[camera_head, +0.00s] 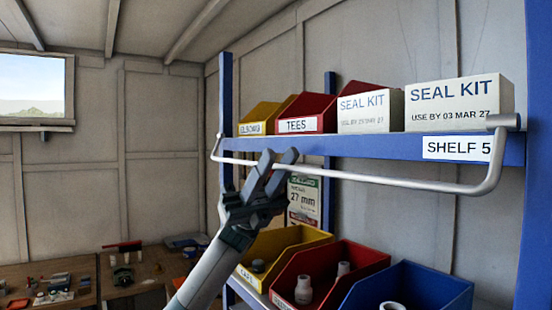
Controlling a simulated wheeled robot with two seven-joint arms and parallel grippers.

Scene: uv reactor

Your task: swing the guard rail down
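The guard rail (400,182) is a thin pale metal bar running across the front of the upper blue shelf. Its bent ends rise to the shelf ends, the right one at a short grey tube (503,121). In the picture its long bar lies just below the shelf's front edge. My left gripper (280,156) reaches up from below to the left half of the bar. Its two dark fingers stand apart and overlap the bar; whether they touch it I cannot tell. My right gripper is not in view.
The upper shelf (376,143) holds a yellow bin (262,117), a red bin (307,110) and two seal kit boxes (458,103). Yellow, red and blue bins (410,288) stand below. A cluttered workbench (50,272) is at the lower left.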

